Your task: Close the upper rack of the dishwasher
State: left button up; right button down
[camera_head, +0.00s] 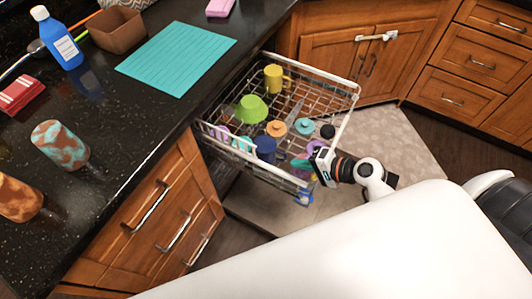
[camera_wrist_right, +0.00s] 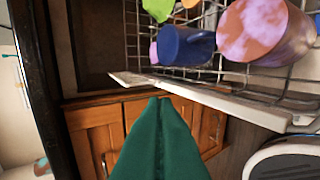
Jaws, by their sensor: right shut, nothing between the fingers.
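The upper rack (camera_head: 345,108) of the dishwasher is pulled out from under the dark counter. It is a wire basket with a pale rim and holds several dishes, among them a yellow mug (camera_head: 276,77), a green bowl (camera_head: 251,108) and a dark blue cup (camera_head: 264,148). My right gripper (camera_head: 304,164) is at the rack's near right corner. In the right wrist view, its green fingers (camera_wrist_right: 160,104) are shut and empty, close to the rack's pale rim (camera_wrist_right: 215,101). I cannot tell whether they touch it. My left gripper is not in view.
The counter (camera_head: 112,150) holds a blue bottle (camera_head: 58,42), a teal mat (camera_head: 178,57), a brown box (camera_head: 116,30) and patterned cups. Wooden cabinets (camera_head: 335,50) stand behind the rack, and drawers (camera_head: 165,215) stand at its left. A pale floor mat (camera_head: 400,135) lies right of the rack.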

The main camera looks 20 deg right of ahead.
jog(key=w+r+x, duration=0.1)
jog(key=x, duration=1)
jog(key=shift+a+r+p, duration=0.3)
jog(key=shift+a+p, duration=0.05)
jog(key=shift+p, duration=0.05)
jog(key=shift+w+a, duration=0.1)
